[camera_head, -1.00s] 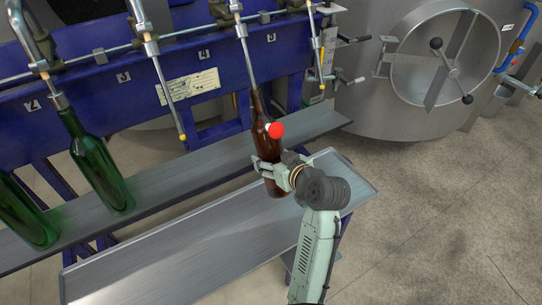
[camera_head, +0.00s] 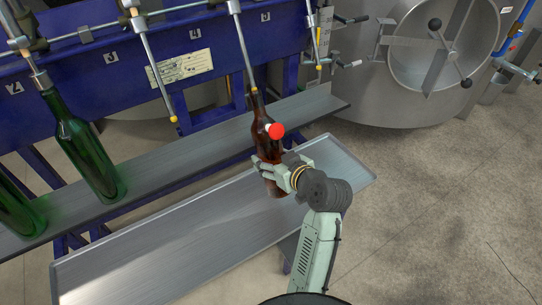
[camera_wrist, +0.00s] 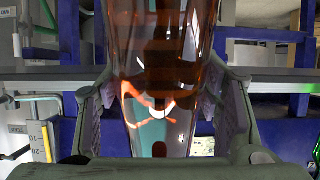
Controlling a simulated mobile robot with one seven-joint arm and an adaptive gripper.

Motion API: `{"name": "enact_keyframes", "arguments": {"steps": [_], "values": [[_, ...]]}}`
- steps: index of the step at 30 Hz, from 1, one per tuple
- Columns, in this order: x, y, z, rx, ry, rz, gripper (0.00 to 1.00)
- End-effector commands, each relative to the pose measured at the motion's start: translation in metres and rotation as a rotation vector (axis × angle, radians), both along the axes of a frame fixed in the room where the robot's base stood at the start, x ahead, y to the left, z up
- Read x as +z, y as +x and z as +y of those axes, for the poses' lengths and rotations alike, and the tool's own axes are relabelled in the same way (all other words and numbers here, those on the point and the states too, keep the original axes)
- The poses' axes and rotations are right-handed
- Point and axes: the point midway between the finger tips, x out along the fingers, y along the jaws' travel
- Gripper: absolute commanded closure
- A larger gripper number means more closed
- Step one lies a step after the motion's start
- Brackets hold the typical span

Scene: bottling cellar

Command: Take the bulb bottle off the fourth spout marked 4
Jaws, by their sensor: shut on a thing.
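The brown glass bottle (camera_head: 267,152) stands roughly upright in my gripper (camera_head: 270,169), which is shut around its body. In the wrist view the brown bottle (camera_wrist: 165,50) fills the space between both fingers. A thin metal spout (camera_head: 245,52) just right of the plate marked 4 (camera_head: 194,33) comes down to the bottle's mouth. Its yellowish tip shows at the mouth; I cannot tell whether it is still slightly inside. A red ball (camera_head: 276,131) shows at the bottle's shoulder. The bottle's lower end is in front of the metal trays.
A green bottle (camera_head: 92,160) stands on the upper metal shelf (camera_head: 185,148) under a spout to the left. Another green bottle (camera_head: 18,212) is at the left edge. The lower tray (camera_head: 190,245) is bare. An empty spout (camera_head: 155,75) hangs left of mine, another (camera_head: 314,35) right.

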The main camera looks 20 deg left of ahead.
Motion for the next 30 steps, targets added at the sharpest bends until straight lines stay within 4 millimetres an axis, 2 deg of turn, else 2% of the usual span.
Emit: {"name": "enact_keyframes", "arguments": {"steps": [20, 30], "values": [[-0.029, -0.009, -0.012, -0.001, 0.003, -0.008, 1.0], [-0.021, -0.019, -0.024, -0.001, 0.003, -0.007, 1.0]]}}
